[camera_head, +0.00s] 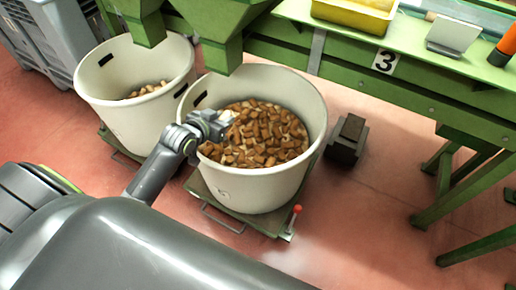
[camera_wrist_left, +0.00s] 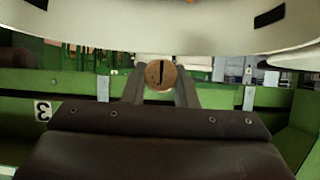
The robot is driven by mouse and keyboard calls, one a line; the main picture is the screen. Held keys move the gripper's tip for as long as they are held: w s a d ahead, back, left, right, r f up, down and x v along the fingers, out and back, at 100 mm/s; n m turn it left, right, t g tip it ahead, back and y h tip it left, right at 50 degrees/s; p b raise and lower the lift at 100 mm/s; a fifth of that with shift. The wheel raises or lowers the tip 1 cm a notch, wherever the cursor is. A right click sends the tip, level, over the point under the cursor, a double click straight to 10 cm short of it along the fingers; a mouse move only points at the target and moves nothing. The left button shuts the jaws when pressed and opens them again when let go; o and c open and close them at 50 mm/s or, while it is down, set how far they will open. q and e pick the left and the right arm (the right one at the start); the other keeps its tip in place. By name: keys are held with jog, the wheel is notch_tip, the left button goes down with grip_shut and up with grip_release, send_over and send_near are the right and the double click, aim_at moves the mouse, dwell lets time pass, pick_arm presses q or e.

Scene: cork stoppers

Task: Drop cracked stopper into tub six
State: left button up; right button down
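In the left wrist view a round tan cork stopper (camera_wrist_left: 161,75) with a dark crack across its end face sits between the two fingers of my left gripper (camera_wrist_left: 160,88), which are shut on it. In the head view my left gripper (camera_head: 222,120) is over the left inner side of the nearer cream tub (camera_head: 262,192), above the corks in it. The stopper is too small there to tell clearly. The nearer tub holds many brown cork pieces (camera_head: 262,140). A small mark on its front is unreadable, and I see no number six. My right gripper is out of view.
A second cream tub (camera_head: 150,118) with fewer corks stands to the left. Green chutes (camera_head: 222,52) hang over the tubs' back rims. A green bench (camera_head: 430,75) with a "3" plate (camera_head: 385,62) is at the right. A dark block (camera_head: 347,138) sits on the red floor.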

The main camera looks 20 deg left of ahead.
pick_arm(q)
jog(key=o, duration=0.5)
jog(key=shift+s, duration=0.1)
jog(key=shift+s+r, duration=0.25)
jog(key=shift+p+v, duration=2.4)
jog(key=shift+v, duration=5.9)
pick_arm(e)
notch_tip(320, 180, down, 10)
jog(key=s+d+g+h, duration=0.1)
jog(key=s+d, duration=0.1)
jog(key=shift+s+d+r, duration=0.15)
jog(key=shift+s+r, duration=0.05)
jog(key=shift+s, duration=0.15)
pick_arm(q)
jog(key=shift+a, duration=0.1)
